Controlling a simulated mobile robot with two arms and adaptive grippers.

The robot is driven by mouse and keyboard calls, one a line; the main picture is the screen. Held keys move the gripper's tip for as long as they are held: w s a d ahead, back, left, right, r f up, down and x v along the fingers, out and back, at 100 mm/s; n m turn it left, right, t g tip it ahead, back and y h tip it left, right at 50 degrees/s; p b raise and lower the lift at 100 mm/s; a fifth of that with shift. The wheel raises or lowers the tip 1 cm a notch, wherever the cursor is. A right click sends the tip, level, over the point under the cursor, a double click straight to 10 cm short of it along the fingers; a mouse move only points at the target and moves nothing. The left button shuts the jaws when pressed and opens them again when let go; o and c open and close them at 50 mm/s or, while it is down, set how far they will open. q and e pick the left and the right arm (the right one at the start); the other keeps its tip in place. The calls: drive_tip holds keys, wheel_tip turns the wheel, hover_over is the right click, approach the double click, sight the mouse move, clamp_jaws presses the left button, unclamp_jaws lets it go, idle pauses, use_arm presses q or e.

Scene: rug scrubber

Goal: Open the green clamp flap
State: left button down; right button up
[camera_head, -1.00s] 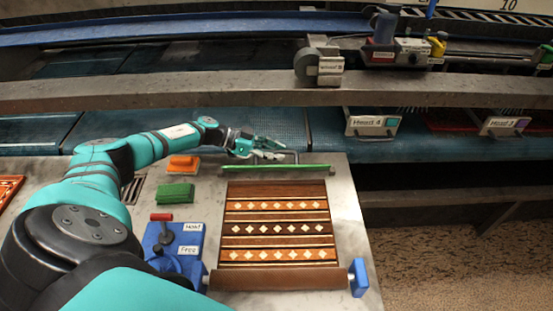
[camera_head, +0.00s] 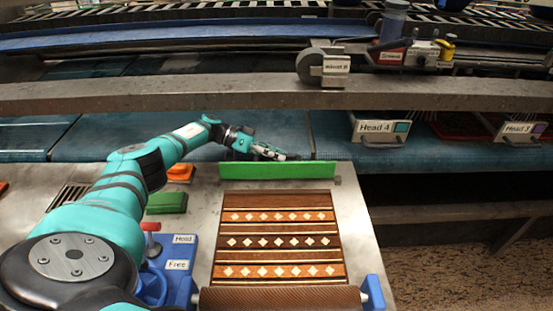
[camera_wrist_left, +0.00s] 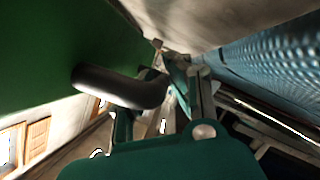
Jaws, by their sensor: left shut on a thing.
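The green clamp flap (camera_head: 277,170) stands tilted up at the far edge of the steel table, its broad green face toward me. It sits just beyond the patterned rug (camera_head: 277,236). My left gripper (camera_head: 272,153) is at the flap's far side, near the top edge. In the left wrist view the flap (camera_wrist_left: 60,50) fills the upper left, with a dark bent handle (camera_wrist_left: 125,88) coming off it. The left fingers (camera_wrist_left: 172,100) are shut on the handle's end; the exact contact is partly hidden. My right gripper is out of view.
A blue lever unit (camera_head: 172,268) with "Head" and "Free" labels stands left of the rug. A green block (camera_head: 167,202) and an orange block (camera_head: 180,172) lie near my left arm. A grey beam (camera_head: 200,93) crosses beyond the table.

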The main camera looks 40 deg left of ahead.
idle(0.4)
use_arm(q)
drive_tip(key=c, duration=1.3)
unclamp_jaws()
